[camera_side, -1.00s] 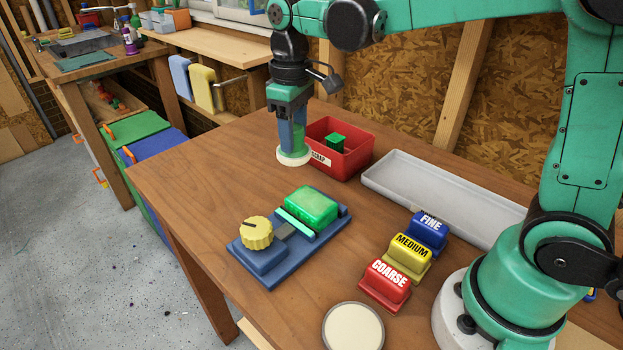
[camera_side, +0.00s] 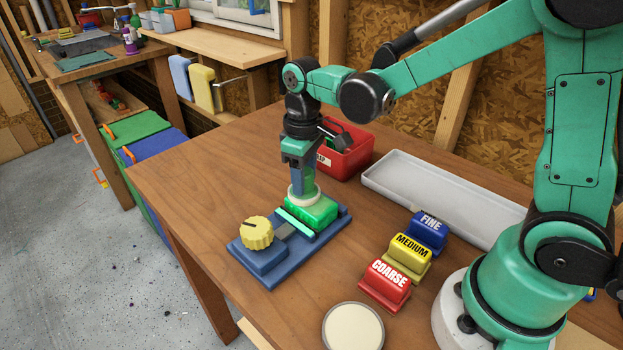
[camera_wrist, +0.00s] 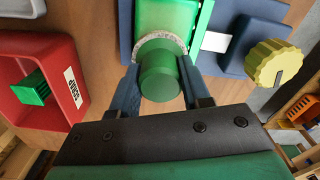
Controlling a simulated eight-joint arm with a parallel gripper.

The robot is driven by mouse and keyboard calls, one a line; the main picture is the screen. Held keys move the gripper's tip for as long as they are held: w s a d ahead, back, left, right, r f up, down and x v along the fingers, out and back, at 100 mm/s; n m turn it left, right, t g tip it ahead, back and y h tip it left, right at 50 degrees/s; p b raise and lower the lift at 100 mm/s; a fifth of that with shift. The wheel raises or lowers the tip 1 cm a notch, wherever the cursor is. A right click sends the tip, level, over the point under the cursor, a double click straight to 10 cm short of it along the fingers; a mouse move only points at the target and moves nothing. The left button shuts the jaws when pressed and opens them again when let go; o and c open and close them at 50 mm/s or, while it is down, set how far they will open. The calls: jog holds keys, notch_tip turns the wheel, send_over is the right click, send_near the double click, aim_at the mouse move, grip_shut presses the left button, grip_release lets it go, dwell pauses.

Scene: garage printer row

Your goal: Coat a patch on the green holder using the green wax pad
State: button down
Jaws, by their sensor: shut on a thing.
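The green holder (camera_side: 320,214) is a glossy green block clamped in a blue fixture (camera_side: 266,273) on the wooden bench. My gripper (camera_side: 303,178) points straight down and is shut on the green handle of the wax pad (camera_wrist: 160,72). The pad's pale round face (camera_side: 302,195) is over the far-left part of the holder's top and appears to touch it. The wrist view shows the green holder (camera_wrist: 166,14) with the pad's rim overlapping its near edge. The underside of the pad and the surface beneath it are hidden.
A yellow knob (camera_side: 256,234) stands on the fixture's near end. A red scrap bin (camera_side: 350,160) is behind my gripper. Blue, yellow and red sanding blocks (camera_side: 384,285), a grey tray (camera_side: 400,190) and a round pale disc (camera_side: 352,328) lie to the right.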

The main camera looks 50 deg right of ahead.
jog(key=shift+s, duration=2.55)
jog(key=shift+w, duration=3.5)
jog(key=shift+w+r, duration=0.15)
notch_tip(320, 180, up, 8)
jog(key=s+d+r, duration=0.6)
jog(key=s+d, duration=0.3)
jog(key=d, duration=0.1)
jog(key=f, duration=1.9)
jog(key=shift+a, duration=0.25)
